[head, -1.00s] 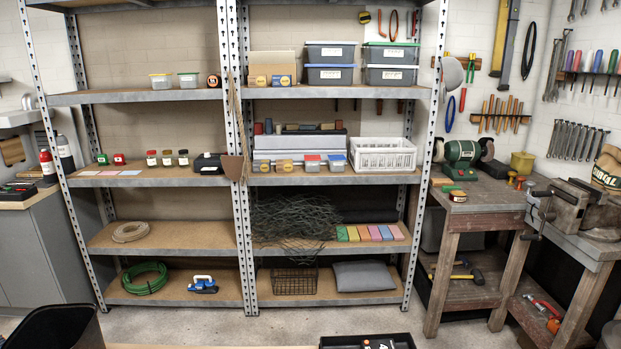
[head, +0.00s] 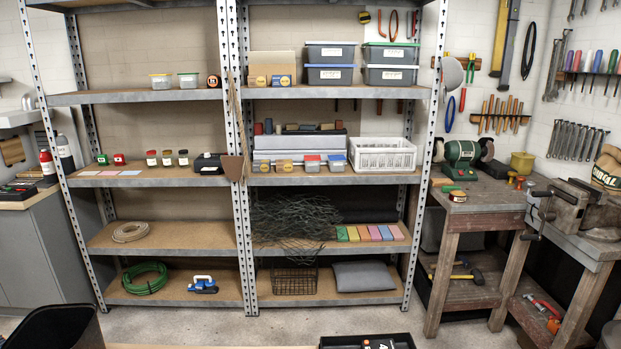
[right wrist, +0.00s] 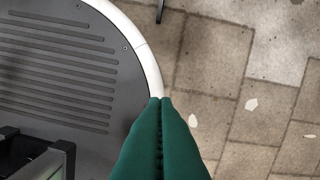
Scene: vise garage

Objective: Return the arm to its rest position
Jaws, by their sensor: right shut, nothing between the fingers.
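My right gripper (right wrist: 160,102) shows in the right wrist view as two green fingers with their tips together. It is shut and empty, pointing down over the floor beside the rim of my own round base. Neither arm and neither gripper shows in the head view. My left gripper is out of sight.
A metal shelving unit (head: 240,181) with boxes, jars and bins stands ahead. A workbench (head: 478,205) with a green grinder (head: 462,153) and a vise bench (head: 580,243) stand at the right. A black tray (head: 400,342) is at the bottom edge. The floor (head: 180,324) before the shelves is clear.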

